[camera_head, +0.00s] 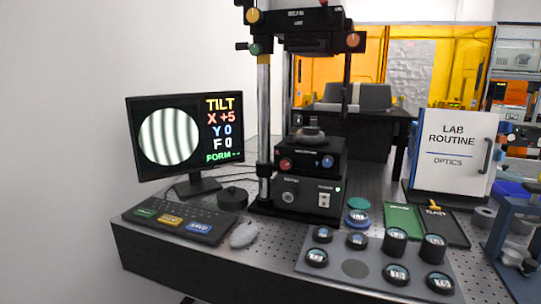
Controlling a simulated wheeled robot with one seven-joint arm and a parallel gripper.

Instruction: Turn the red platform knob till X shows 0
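The interferometer (308,190) stands upright on the perforated metal table. The red platform knob (285,164) is on the front left of its black platform block, with a blue knob (327,162) to its right. The monitor (190,135) at the left reads TILT, X +5, Y 0, F 0 and FORM with dashes. Its round picture shows upright light and dark fringes. A dark round piece (310,133) sits on top of the platform. My gripper is not in this view.
A grey tray (355,269) with several round optics lies at the front right.

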